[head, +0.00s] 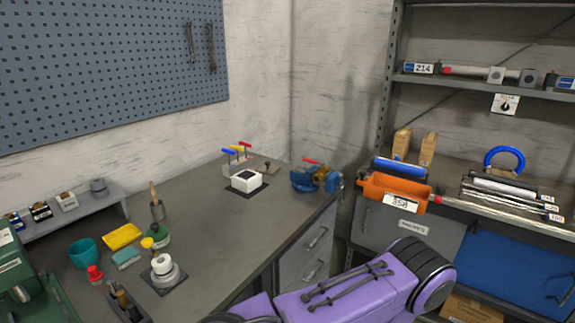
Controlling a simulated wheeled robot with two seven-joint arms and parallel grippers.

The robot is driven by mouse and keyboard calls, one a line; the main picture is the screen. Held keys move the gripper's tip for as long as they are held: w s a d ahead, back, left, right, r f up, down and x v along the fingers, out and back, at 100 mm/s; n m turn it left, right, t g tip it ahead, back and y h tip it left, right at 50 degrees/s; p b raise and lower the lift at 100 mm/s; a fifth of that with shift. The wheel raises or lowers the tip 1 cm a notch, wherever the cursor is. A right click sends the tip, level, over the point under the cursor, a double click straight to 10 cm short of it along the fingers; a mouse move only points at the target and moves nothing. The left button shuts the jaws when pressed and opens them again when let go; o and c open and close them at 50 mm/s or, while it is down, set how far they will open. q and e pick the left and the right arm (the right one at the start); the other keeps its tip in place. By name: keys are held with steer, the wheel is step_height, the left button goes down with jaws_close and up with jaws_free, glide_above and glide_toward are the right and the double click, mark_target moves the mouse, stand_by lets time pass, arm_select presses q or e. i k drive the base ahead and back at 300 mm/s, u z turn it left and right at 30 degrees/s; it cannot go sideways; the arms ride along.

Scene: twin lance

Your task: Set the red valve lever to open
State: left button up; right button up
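A red lever (312,161) sits on top of a blue vise-like body with a brass-coloured part (321,173), at the far right corner of the workbench. The lever looks roughly level and points to the left. At this size I cannot tell whether it stands at open or closed. A second red handle (245,144) stands with a yellow and a blue one farther back on the bench, behind a white box. Neither of my grippers shows in the head view.
The grey workbench (215,222) has a clear middle. A white box (246,180) stands left of the vise. A teal cup (83,253), a yellow sponge-like block (121,236) and small items crowd the left. Shelving (480,84) with an orange part (393,192) stands right.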

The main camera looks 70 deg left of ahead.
mark_target(307, 160)
steer(key=u, duration=1.3)
